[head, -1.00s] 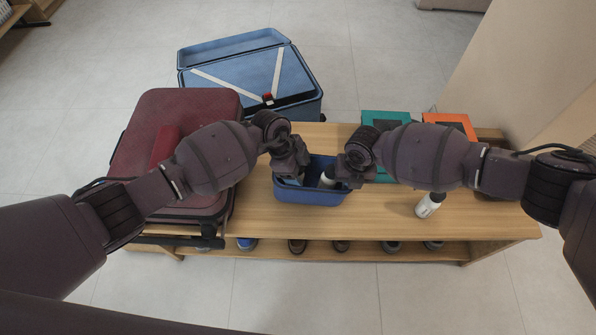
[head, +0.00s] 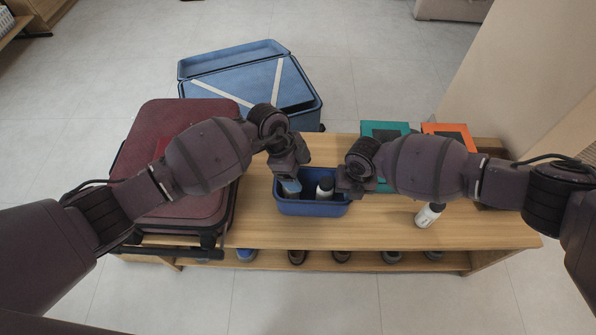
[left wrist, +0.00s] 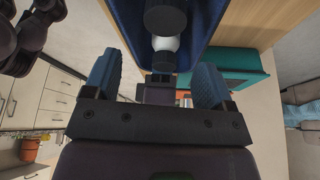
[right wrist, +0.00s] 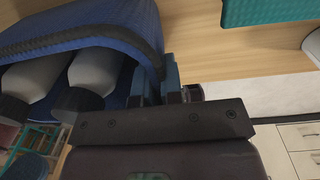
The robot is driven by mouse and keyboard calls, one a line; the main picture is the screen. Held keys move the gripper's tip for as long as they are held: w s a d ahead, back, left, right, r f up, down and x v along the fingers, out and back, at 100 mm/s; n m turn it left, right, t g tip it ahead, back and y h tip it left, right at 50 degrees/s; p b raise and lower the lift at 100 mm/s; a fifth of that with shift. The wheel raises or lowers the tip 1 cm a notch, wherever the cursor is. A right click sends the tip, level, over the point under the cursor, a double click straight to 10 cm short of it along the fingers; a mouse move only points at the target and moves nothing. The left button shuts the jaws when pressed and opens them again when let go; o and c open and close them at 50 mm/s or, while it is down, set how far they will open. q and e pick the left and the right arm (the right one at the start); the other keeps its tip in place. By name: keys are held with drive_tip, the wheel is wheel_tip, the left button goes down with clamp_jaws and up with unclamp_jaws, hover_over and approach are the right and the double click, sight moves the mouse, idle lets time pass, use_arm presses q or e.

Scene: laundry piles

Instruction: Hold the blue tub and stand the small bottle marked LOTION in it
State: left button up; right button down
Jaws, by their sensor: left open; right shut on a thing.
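The blue tub (head: 312,208) stands on the wooden bench. A white bottle with a black cap (head: 325,190) is upright in it in the head view. The right wrist view shows two pale, dark-capped bottles, a left one (right wrist: 35,78) and a right one (right wrist: 92,72), side by side in the tub (right wrist: 110,22). No label is readable, so I cannot tell which is LOTION. My left gripper (head: 291,187) is open and empty at the tub's left part; its blue fingers (left wrist: 156,85) show apart. My right gripper (head: 345,188) is shut on the tub's right rim.
Another white, dark-capped bottle (head: 429,214) is on the bench to the right. Teal (head: 384,130) and orange (head: 449,130) boxes are behind it. A dark red suitcase (head: 180,125) is left, a blue open case (head: 250,80) behind. Shoes sit on the lower shelf.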

use_arm(q)
drive_tip(key=shift+r, duration=1.1)
use_arm(e)
drive_tip(key=shift+a, duration=0.1)
drive_tip(key=c, duration=1.2)
unclamp_jaws()
